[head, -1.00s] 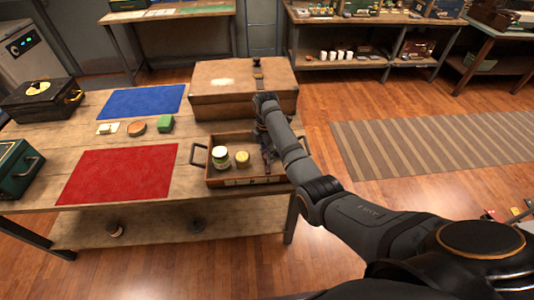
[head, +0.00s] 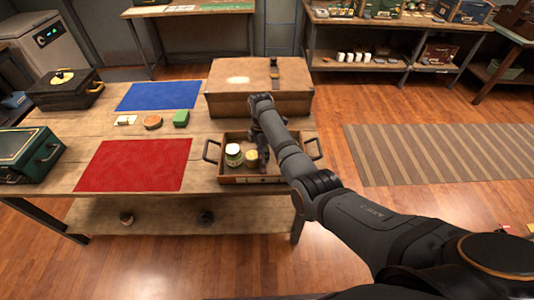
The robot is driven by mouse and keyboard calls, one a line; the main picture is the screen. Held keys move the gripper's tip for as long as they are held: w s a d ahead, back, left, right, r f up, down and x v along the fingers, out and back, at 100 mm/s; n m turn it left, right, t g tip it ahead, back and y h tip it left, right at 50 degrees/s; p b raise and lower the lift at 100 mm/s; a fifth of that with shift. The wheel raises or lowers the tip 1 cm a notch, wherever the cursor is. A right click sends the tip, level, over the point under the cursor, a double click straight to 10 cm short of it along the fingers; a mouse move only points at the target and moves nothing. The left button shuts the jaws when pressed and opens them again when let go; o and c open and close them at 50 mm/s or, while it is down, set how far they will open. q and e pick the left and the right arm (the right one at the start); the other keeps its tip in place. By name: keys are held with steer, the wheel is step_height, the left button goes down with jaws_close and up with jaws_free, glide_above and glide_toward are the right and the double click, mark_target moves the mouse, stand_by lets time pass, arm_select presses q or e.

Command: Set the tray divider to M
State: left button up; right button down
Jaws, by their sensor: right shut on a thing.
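The brown wooden tray (head: 238,181) with dark side handles stands at the front right of the table. Two jars are in its left part: a white-lidded jar (head: 234,154) and a smaller yellowish one (head: 251,159). My right gripper (head: 263,155) reaches down into the tray, close to the right side of the smaller jar. It is shut on the tray divider, which is mostly hidden behind the gripper and arm. Marks on the tray's front wall are too small to read. My left gripper is out of view.
A wooden case (head: 230,105) stands right behind the tray. A green box (head: 28,155) and black box (head: 66,90) stand at far left.

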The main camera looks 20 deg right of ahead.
steer(key=c, duration=1)
jaws_free()
steer(key=shift+r, duration=0.1)
steer(key=r, duration=1.1)
steer(key=shift+w+r, duration=0.2)
steer(key=shift+r, duration=0.2)
